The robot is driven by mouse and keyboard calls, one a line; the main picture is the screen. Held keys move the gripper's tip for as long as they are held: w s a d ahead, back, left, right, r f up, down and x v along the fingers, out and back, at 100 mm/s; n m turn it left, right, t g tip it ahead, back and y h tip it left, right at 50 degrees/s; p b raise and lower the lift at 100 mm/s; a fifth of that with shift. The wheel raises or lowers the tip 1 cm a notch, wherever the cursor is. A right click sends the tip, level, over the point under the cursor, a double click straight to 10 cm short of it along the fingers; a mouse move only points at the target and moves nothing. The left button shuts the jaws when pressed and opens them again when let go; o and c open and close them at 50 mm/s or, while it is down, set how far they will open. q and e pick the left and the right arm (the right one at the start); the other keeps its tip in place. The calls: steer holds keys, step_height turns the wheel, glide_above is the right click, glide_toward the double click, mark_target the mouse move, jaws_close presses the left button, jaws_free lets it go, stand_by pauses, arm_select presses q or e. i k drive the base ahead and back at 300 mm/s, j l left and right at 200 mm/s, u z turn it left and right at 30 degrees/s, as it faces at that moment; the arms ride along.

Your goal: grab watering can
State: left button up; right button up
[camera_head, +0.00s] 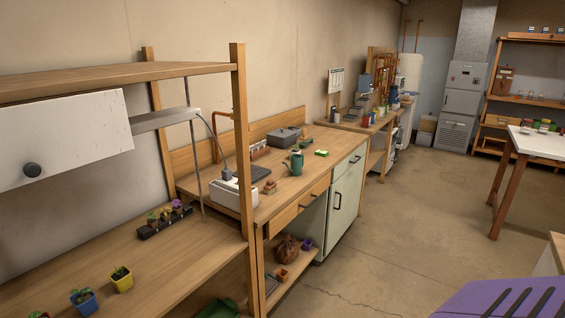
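A teal watering can (297,163) stands upright on the wooden counter (290,188) in the middle distance, near the counter's front edge. It is small in the view, and its spout points left. Neither of my grippers is in view, and nothing is touching the can.
A tall wooden shelf unit with a post (242,150) stands at the near left. A white box (233,193), a dark case (282,136) and a green-yellow sponge (321,153) are on the counter. The concrete floor (405,225) right of it is open. A white table (540,144) stands at the right.

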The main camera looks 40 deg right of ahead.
mark_target(297, 161)
steer(key=i+l+u, duration=0.1)
steer(key=l, duration=0.25)
steer(key=i+l+u, duration=0.1)
steer(key=l, duration=0.25)
steer(key=l+u, duration=0.1)
steer(key=l, duration=0.25)
steer(key=i+l, duration=0.1)
steer(key=l, duration=0.45)
steer(key=i+l, duration=0.1)
steer(key=l, duration=0.45)
steer(key=i+l+u, duration=0.1)
steer(key=l, duration=0.4)
steer(key=i+l, duration=0.1)
steer(key=l, duration=0.45)
